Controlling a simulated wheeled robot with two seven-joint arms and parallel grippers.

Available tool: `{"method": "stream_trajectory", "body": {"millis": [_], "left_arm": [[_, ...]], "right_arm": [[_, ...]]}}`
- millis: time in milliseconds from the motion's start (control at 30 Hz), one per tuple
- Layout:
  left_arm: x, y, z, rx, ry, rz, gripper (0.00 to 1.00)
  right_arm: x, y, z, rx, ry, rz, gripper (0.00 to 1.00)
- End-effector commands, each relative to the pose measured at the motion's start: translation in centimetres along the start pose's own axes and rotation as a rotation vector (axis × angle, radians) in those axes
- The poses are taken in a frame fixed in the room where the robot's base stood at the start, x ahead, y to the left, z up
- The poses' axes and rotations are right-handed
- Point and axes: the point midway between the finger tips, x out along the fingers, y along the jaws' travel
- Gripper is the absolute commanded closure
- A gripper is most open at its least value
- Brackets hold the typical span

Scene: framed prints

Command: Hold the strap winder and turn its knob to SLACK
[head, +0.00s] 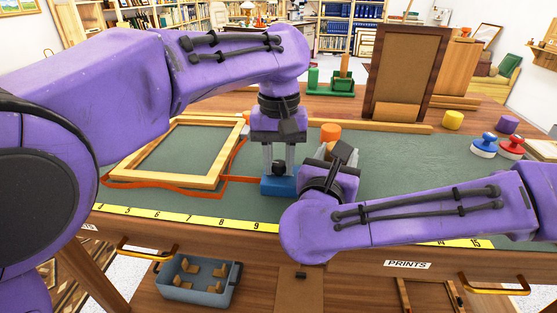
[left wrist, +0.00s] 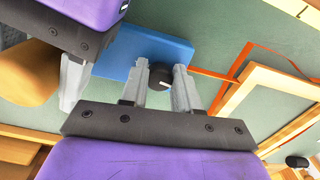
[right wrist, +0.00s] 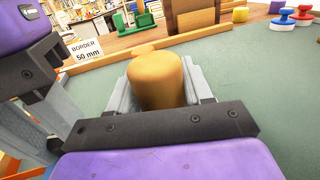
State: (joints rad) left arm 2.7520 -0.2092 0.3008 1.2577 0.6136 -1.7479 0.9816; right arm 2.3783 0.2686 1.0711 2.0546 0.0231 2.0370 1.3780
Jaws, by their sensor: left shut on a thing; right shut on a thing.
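The strap winder is a blue block (head: 272,187) on the green mat, with an orange strap (head: 157,188) running from it around a wooden frame. Its black knob (left wrist: 160,77) has a small pale mark; I cannot read a label. My left gripper (head: 279,166) points down from above, shut on the knob, with one finger on each side. My right gripper (right wrist: 165,88) is shut on an upright orange-tan cylinder (right wrist: 157,80) beside the block.
The wooden frame (head: 212,182) lies left of the winder. A yellow ruler (head: 175,216) runs along the front edge. Blue (head: 484,145) and red (head: 511,146) stampers stand at the right. A brown board (head: 408,70) stands behind. The mat right of centre is clear.

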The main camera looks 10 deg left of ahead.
Motion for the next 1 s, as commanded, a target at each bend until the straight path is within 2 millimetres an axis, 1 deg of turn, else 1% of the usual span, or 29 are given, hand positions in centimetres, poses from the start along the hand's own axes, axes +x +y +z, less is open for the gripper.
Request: {"method": "stream_trajectory", "body": {"millis": [233,267,300,333,567,667,767,1000], "left_arm": [[-0.1,0.1,0.0,0.001,0.002,0.003,1.0],[-0.1,0.1,0.0,0.001,0.002,0.003,0.66],[-0.1,0.1,0.0,0.001,0.002,0.003,0.53],[-0.1,0.1,0.0,0.001,0.002,0.002,0.44],[0.0,0.0,0.0,0.002,0.001,0.001,0.44],[-0.3,0.0,0.0,0.002,0.001,0.001,0.44],[-1.7,0.1,-0.1,0.003,0.003,0.002,0.44],[-8.0,0.1,-0.1,0.004,0.004,0.004,0.44]], "right_arm": [[-0.1,0.1,0.1,0.0,-0.002,0.004,1.0],[-0.1,0.1,0.1,0.0,-0.002,0.004,1.0],[-0.1,0.1,0.1,0.0,-0.002,0.004,1.0],[-0.1,0.1,0.1,0.0,-0.001,0.003,1.0],[0.0,0.0,0.1,0.001,-0.001,0.001,1.0],[0.0,0.0,0.1,0.001,-0.001,0.001,1.0],[0.0,0.0,0.1,0.001,-0.001,0.0,1.0],[0.0,0.0,0.1,0.002,-0.001,0.0,1.0]]}}
